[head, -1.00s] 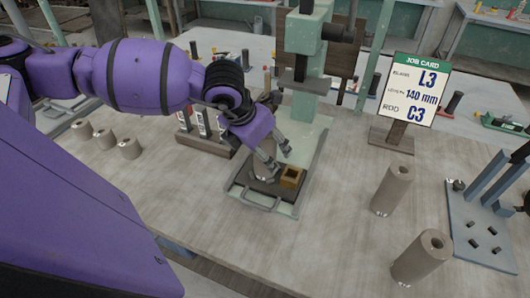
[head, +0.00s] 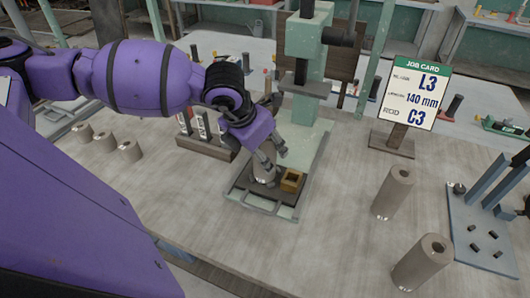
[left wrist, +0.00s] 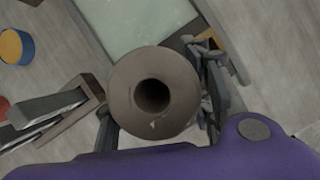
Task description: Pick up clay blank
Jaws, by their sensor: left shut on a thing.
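A grey-brown clay blank (head: 263,172), a cylinder with a hole down its middle, stands on the base plate of the green press. My left gripper (head: 269,154) is shut on it, and its fingers hide part of it. In the left wrist view the blank's round top (left wrist: 125,86) faces the camera, with the left gripper's fingers (left wrist: 158,112) on either side. I cannot tell whether the blank touches the plate. My right gripper is not in view.
A small wooden block (head: 292,181) sits right beside the blank. The green press (head: 306,85) rises behind. Two tall cylinders (head: 393,193) (head: 422,261) stand to the right, by a blue-grey stand (head: 480,225). Several short cylinders (head: 130,151) stand left. A job card (head: 414,92) reads L3, 140 mm, C3.

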